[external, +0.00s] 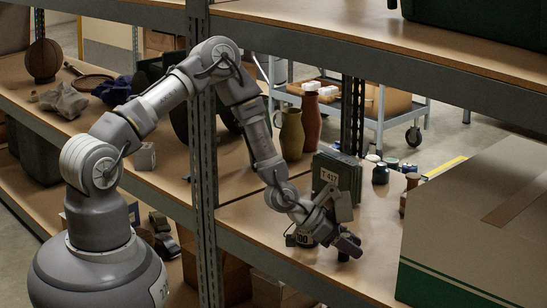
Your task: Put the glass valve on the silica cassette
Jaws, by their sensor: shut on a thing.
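My gripper (338,232) is low over the right part of the middle shelf, in front of a dark green box marked T 417. It is shut on a small dark, purplish thing (349,246), which could be the glass valve; the view is too small to be sure. The held thing is close to the board, and I cannot tell whether it touches. I cannot make out the silica cassette with certainty.
The green box (335,175) stands just behind my gripper. A dark round thing with a white label (303,239) is close on its left. A red bottle (311,120) and an olive jug (291,134) stand behind. Small jars (380,174) are at right, near a large carton (480,215).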

